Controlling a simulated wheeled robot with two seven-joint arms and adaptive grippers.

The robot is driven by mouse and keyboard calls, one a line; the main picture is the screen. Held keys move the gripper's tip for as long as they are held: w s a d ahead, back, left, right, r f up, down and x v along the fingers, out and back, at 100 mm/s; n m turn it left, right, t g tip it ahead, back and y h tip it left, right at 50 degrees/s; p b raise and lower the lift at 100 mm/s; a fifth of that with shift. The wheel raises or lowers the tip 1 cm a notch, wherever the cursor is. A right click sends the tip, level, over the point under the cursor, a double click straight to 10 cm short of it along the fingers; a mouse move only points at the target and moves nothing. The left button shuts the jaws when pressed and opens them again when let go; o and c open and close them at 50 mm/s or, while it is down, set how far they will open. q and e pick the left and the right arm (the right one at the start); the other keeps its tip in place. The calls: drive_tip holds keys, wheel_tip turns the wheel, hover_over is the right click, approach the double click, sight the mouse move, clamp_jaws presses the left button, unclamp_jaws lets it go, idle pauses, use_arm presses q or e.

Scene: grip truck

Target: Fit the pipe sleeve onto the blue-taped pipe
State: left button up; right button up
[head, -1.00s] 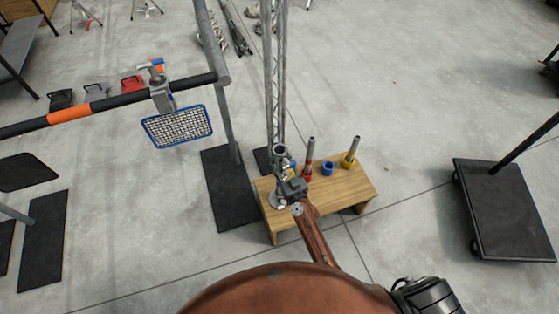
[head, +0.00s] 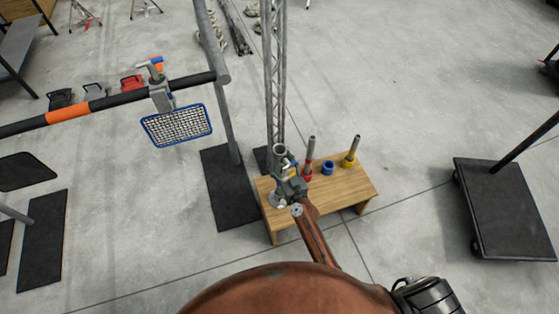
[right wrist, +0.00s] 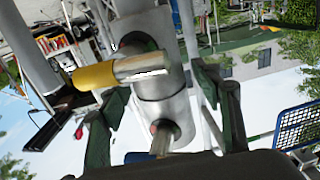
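In the right wrist view, the dark green fingers of my right gripper (right wrist: 160,118) stand wide apart. Grey cylinders and a yellow-banded piece (right wrist: 105,73) show beyond them; I cannot tell contact. My left gripper is out of view.
The wooden bench (head: 345,188) stands beside a tall lattice mast (head: 275,80). A blue-framed mesh panel (head: 177,126) hangs from a black bar at left. A black flat cart (head: 510,210) is at right. The floor between bench and cart is clear.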

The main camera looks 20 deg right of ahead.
drive_tip(key=shift+s+f, duration=0.15)
drive_tip(key=shift+s, duration=0.1)
drive_tip(key=s+d, duration=0.1)
drive_tip(key=s, duration=1)
drive_tip(key=shift+s, duration=0.25)
drive_tip(key=shift+d, duration=0.1)
